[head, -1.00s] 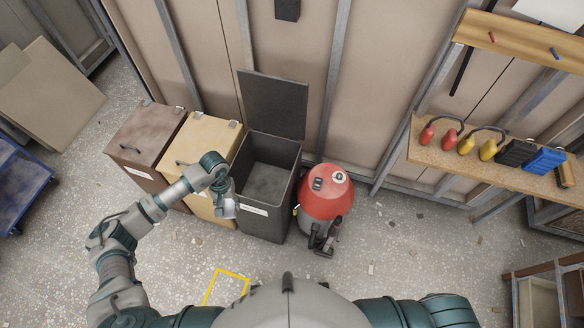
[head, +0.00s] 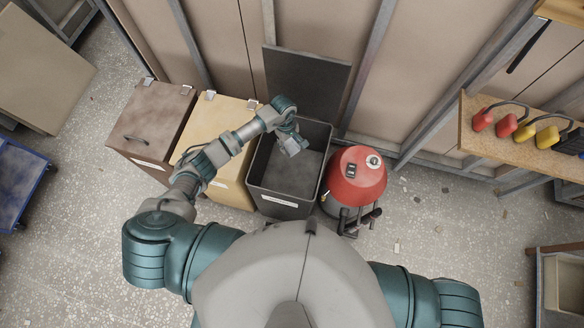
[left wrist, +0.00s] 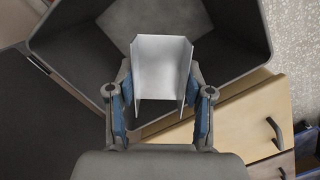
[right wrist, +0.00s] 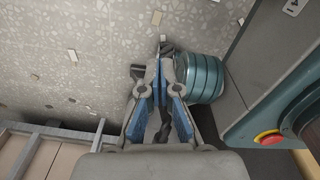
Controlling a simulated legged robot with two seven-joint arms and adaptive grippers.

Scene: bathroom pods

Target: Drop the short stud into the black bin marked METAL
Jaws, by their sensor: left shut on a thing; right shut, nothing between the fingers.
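The black bin (head: 258,183) stands open in the head view, its lid (head: 305,85) raised against the wall. A white label on its front is too small to read. My left gripper (head: 293,143) is over the bin's opening. In the left wrist view, my left gripper (left wrist: 160,95) is shut on the short stud (left wrist: 160,65), a pale metal U-shaped channel. The bin's dark inside and grey floor show behind and below the stud. My right gripper (right wrist: 160,85) is shut and empty in the right wrist view, above the speckled floor; the head view does not show it.
A yellow bin (head: 225,125) and a brown bin (head: 150,125), both lidded shut, stand left of the black bin. A red vacuum (head: 357,178) stands close on its right. A shelf with red and yellow items (head: 510,122) is at the right wall.

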